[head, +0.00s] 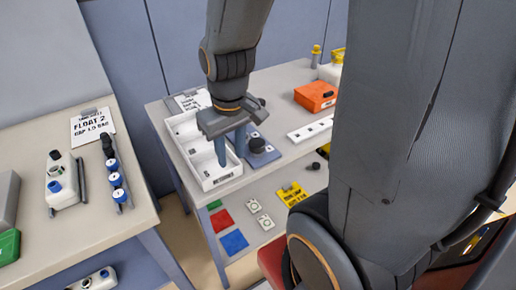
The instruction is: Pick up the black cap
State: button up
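My gripper (231,157) points down over the right side of a white tray (178,150) on the middle table. Its two blue-grey fingers are apart, and I see nothing between them. Just right of the fingers, a dark round cap-like piece (258,145) sits on a blue-grey base on the table, apart from the fingers as far as I can tell. Another small black piece (316,166) lies lower, below the table's right part. I cannot tell which of these is the black cap.
The left table (100,225) holds a white bottle (61,180), a row of blue-and-black pieces (115,180) and a sign (92,126). A white strip with holes (310,129) lies right of the gripper. Coloured cards (234,242) lie on the lower shelf. My arm blocks the right side.

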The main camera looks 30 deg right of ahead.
aim_at(257, 145)
jog(key=k, duration=1.2)
jog(key=z, duration=0.75)
jog(key=i, duration=1.25)
jog(key=u, duration=0.3)
